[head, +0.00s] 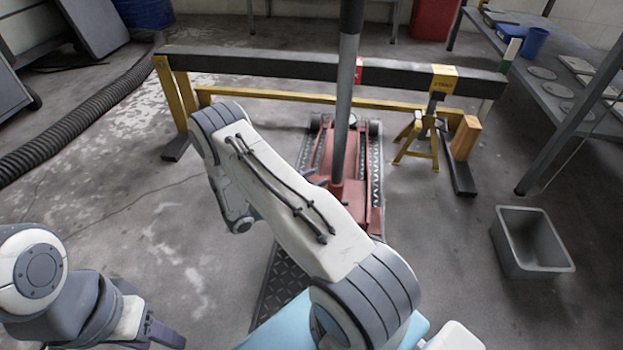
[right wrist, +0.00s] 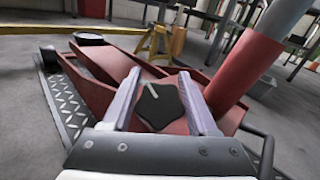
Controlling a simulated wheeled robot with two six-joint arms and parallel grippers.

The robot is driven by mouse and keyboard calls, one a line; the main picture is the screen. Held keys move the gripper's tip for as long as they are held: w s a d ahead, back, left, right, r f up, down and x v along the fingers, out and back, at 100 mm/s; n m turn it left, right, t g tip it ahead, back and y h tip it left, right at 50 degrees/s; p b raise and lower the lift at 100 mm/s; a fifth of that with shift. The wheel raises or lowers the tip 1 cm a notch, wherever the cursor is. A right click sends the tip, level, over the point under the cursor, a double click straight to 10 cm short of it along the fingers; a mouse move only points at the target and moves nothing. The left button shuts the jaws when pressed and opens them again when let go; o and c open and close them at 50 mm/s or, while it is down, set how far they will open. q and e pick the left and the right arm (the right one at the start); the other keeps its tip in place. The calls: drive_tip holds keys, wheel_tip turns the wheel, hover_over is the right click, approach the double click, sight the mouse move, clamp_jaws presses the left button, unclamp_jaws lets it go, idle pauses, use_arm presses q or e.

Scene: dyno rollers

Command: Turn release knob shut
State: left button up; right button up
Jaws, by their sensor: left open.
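The release knob (right wrist: 160,105) is dark and lobed, with a white pointer line toward its upper left. It sits on the red jack (right wrist: 105,62), by the foot of the handle. In the right wrist view the two fingers of my right gripper (right wrist: 161,86) stand on either side of the knob. I cannot tell whether they touch it. In the head view my right arm hides the knob and most of that gripper. My left gripper (head: 168,338) is open and empty at the lower left, far from the jack (head: 375,200).
The tall jack handle (head: 347,90) rises close beside the knob. A dark beam on a yellow frame (head: 270,65) crosses behind the jack. A yellow stand (head: 421,140) and grey bin (head: 531,242) are at right.

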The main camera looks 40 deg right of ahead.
drive_tip(key=shift+s+m+g, duration=0.15)
drive_tip(key=shift+m+g, duration=0.15)
drive_tip(key=shift+s+m+g+p, duration=0.1)
drive_tip(key=shift+m+g+p, duration=0.3)
drive_tip(key=shift+m+g, duration=0.25)
drive_tip(key=shift+s+a+m+g+y, duration=0.15)
drive_tip(key=shift+m+g+y, duration=0.15)
drive_tip(key=shift+m+g, duration=0.75)
drive_tip(key=m+g+y, duration=0.1)
drive_tip(key=m, duration=0.1)
drive_tip(key=m+g+y, duration=0.1)
drive_tip(key=m+g, duration=0.1)
drive_tip(key=m, duration=0.1)
drive_tip(key=s+m+g+y, duration=0.1)
drive_tip(key=m+g+y, duration=0.1)
drive_tip(key=m, duration=0.1)
drive_tip(key=shift+a+f+p, duration=0.1)
drive_tip(key=shift+a+p, duration=0.1)
drive_tip(key=shift+p, duration=0.1)
drive_tip(key=shift+m+g, duration=0.3)
drive_tip(key=o, duration=1.4)
drive_tip(key=shift+c, duration=0.2)
